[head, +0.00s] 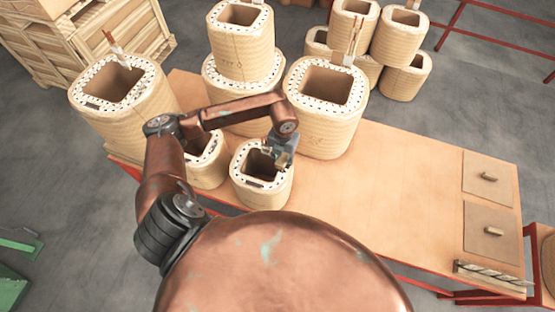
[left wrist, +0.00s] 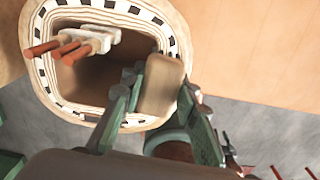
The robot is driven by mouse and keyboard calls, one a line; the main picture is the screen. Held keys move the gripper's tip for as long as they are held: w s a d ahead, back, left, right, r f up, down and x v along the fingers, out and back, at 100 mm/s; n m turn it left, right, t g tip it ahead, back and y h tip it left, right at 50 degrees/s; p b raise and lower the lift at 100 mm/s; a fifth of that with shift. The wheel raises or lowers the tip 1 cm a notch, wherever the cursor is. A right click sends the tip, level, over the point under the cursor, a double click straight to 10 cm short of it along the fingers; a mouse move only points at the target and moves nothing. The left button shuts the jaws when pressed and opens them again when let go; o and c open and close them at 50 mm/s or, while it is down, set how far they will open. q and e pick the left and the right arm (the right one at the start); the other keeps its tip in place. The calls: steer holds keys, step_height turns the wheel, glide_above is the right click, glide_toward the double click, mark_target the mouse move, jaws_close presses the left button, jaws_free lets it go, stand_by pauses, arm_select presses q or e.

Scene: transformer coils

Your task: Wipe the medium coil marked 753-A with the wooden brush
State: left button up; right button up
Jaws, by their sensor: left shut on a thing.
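My left gripper (head: 283,158) is over the right side of a coil (head: 262,180) at the table's front edge. The coil is tan with a white, black-marked rim and a square opening. In the left wrist view my left gripper (left wrist: 158,98) is shut on a tan wooden block, the wooden brush (left wrist: 162,85). The brush overlaps the right side of the coil's rim (left wrist: 60,98); I cannot tell whether it touches. Two copper-coloured rods with white pads (left wrist: 82,43) show over the coil's opening. No 753-A marking is readable. My right gripper is not in view.
Taller coils (head: 325,105) stand behind and at the left (head: 125,100); a smaller one (head: 240,60) is stacked on another. The table's (head: 400,190) right part is mostly clear, with two handled panels (head: 490,190) at its end. More coils (head: 400,70) stand on the floor behind.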

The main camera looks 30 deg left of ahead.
arm_select(q)
step_height(320, 180, up, 3)
steer(key=shift+f+p, duration=0.15)
steer(key=shift+p, duration=0.25)
steer(key=shift+w+r+p, duration=0.1)
steer(key=shift+r+p, duration=0.75)
steer(key=shift+r, duration=0.65)
steer(key=shift+r+p, duration=0.35)
steer(key=shift+r, duration=0.4)
